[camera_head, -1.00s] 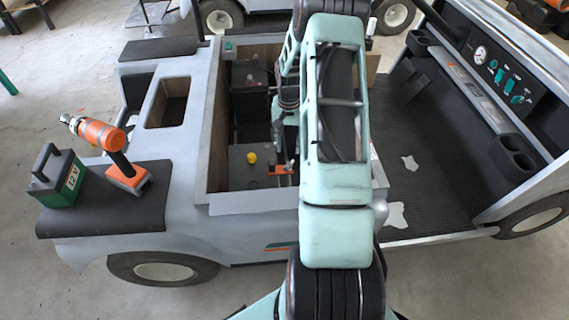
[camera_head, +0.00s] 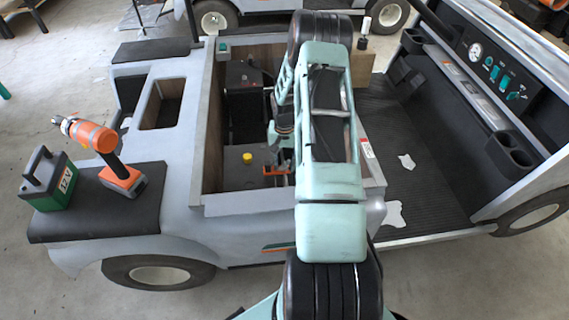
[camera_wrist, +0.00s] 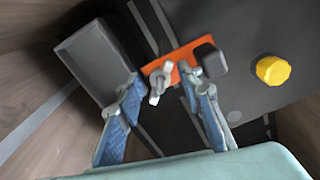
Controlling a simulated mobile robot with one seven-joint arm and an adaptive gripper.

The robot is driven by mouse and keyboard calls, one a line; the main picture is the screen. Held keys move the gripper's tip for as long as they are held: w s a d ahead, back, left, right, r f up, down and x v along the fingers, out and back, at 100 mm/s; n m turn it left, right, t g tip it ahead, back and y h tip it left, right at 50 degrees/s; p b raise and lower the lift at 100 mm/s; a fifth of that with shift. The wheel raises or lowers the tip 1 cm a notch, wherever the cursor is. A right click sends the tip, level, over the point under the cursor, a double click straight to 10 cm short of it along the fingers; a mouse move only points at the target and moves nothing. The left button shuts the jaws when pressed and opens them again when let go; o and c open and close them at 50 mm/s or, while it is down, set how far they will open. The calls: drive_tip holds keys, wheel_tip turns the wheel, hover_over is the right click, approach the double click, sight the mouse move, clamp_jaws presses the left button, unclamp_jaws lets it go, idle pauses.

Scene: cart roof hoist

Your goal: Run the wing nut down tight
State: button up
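The wing nut (camera_wrist: 158,82) is a small grey metal piece with wings, over an orange bar (camera_wrist: 178,62) in the wrist view. The orange bar also shows in the head view (camera_head: 273,170), inside the cart's open bay. My gripper (camera_wrist: 163,86) has two blue-padded fingers, spread apart. In the wrist picture the wing nut lies between the fingertips, nearer the left one. I cannot tell whether the fingers reach down to it, and no contact is clear. In the head view my arm hides the wing nut and most of the gripper.
A dark battery top with a yellow cap (camera_wrist: 273,70) lies to the right. A black block (camera_wrist: 210,62) sits at the bar's right end, close to the right finger. Wooden bay walls (camera_wrist: 40,90) stand close around. An orange drill (camera_head: 95,138) and a green 12 V battery (camera_head: 48,180) rest outside.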

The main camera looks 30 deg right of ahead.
clamp_jaws()
drive_tip(key=shift+n+b, duration=0.4)
drive_tip(key=shift+n, duration=0.9)
drive_tip(key=shift+o, duration=0.7)
unclamp_jaws()
